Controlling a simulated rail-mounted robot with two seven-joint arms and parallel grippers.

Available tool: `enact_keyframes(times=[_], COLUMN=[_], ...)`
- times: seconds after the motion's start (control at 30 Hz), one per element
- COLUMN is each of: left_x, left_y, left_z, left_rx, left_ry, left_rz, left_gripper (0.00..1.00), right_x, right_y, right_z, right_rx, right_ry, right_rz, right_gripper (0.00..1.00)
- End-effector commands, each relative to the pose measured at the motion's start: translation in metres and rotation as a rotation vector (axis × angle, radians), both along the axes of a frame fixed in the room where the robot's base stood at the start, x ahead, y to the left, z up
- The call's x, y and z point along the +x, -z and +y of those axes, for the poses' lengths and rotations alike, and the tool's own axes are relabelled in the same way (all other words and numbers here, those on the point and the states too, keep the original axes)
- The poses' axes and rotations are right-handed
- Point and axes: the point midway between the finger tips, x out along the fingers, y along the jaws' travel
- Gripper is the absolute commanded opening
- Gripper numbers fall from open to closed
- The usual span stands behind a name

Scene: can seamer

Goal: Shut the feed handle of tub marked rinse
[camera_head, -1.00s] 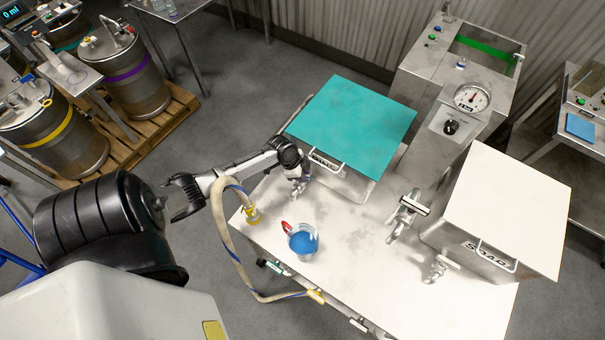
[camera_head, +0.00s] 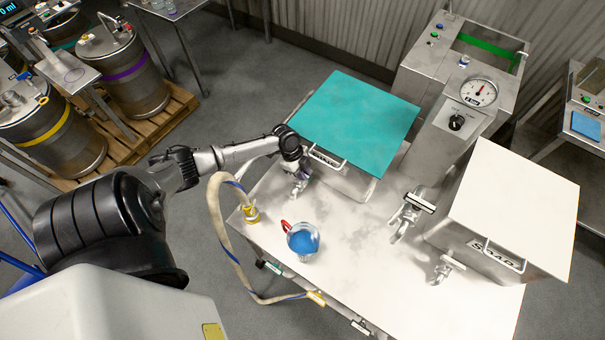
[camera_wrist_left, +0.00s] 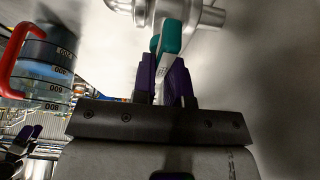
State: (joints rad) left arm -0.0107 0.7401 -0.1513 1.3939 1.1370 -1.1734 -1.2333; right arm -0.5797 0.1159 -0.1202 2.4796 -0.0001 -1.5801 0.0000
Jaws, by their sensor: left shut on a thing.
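The rinse tub is the steel tub (camera_head: 350,185) under the teal lid (camera_head: 358,122) in the head view; its front label is partly covered by my wrist. Its valve (camera_head: 300,188) sticks out low at the front left. In the left wrist view, the feed handle (camera_wrist_left: 168,38) is a teal-and-white lever in front of the metal valve body (camera_wrist_left: 150,10). My left gripper (camera_wrist_left: 162,76) has its purple fingers closed on either side of this lever. In the head view the left gripper (camera_head: 297,170) is small and partly hidden by the wrist. My right gripper is not visible.
A jug of blue liquid (camera_head: 303,240) with a red handle stands close in front, also at left in the wrist view (camera_wrist_left: 38,65). A hose (camera_head: 220,225) loops over the table's left edge. The soap tub (camera_head: 465,245) and another valve (camera_head: 405,220) stand to the right.

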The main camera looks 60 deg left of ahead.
Motion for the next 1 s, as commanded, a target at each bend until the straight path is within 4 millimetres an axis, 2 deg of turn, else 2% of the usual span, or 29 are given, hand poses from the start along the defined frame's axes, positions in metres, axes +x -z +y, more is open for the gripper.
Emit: enact_keyframes(times=[0.23,0.27,0.5,0.77,0.87,1.0], left_x=[0.000,0.000,0.000,0.000,-0.002,-0.006], left_y=[0.000,0.000,0.000,-0.001,-0.009,-0.029], left_z=[0.000,0.000,0.000,0.001,0.004,0.012], left_rx=[0.001,0.001,0.001,0.001,0.003,0.005], left_ry=[0.004,0.003,0.001,0.001,0.000,0.002], left_rz=[0.000,0.000,0.000,0.000,-0.001,0.000], left_gripper=[0.00,0.16,0.39,0.39,0.39,0.39], right_x=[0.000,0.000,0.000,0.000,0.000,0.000], right_y=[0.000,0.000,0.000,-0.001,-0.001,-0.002], right_z=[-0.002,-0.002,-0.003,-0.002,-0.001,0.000], right_rx=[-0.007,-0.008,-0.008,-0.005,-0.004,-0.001], right_ry=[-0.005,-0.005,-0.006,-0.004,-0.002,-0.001], right_rz=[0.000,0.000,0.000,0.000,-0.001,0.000], right_gripper=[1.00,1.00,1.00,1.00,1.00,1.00])
